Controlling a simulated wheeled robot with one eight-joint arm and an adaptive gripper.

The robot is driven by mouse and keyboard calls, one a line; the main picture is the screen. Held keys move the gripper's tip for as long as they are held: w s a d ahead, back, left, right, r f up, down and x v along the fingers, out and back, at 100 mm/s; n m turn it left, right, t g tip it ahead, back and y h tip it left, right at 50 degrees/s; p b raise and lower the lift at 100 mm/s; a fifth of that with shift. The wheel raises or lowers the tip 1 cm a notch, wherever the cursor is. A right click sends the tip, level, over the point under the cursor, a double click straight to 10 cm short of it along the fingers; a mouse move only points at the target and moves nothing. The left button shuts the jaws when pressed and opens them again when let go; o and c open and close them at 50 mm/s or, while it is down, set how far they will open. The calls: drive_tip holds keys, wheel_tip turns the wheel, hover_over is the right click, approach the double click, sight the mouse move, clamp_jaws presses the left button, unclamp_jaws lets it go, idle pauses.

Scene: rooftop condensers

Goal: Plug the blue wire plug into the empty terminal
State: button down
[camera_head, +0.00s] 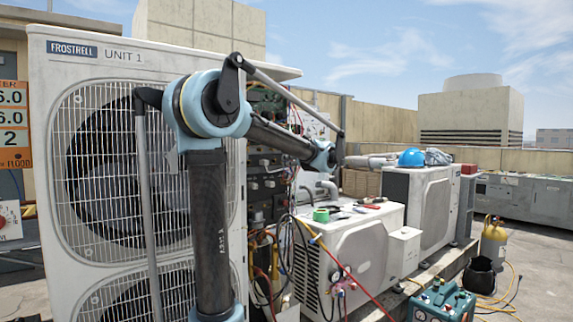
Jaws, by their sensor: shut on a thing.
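My arm rises in front of the large condenser marked UNIT 1 (110,53), and its forearm reaches right and away, past the open wiring side. The blue wrist joint is near the picture's middle. I cannot make out my gripper's fingers or anything held in them beyond the wrist. The open electrical side (265,185) of UNIT 1 shows dark blocks, boards and many red, yellow and black wires. My forearm covers part of it. At this size I cannot pick out the blue wire plug or the empty terminal.
A smaller white condenser (365,250) stands right of the wiring, with hand tools and green tape (321,215) on top. Behind it another condenser (425,205) carries a blue hard hat (411,157). Gauges with hoses (341,280), a teal machine (443,302) and a yellow cylinder (493,240) stand lower right.

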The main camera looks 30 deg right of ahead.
approach(273, 160)
drive_tip(key=shift+w+a+f, duration=0.1)
drive_tip(key=shift+w+f, duration=0.15)
drive_tip(key=shift+w, duration=0.5)
drive_tip(key=shift+w+a+f, duration=0.1)
drive_tip(key=shift+w+f, duration=0.1)
drive_tip(key=shift+w, duration=0.5)
drive_tip(key=shift+w, duration=1.5)
idle(2.0)
drive_tip(key=c, duration=1.4)
unclamp_jaws()
drive_tip(key=s+r, duration=0.1)
drive_tip(key=s, duration=1)
drive_tip(key=shift+s+d+r, duration=0.35)
drive_tip(key=shift+d, duration=0.05)
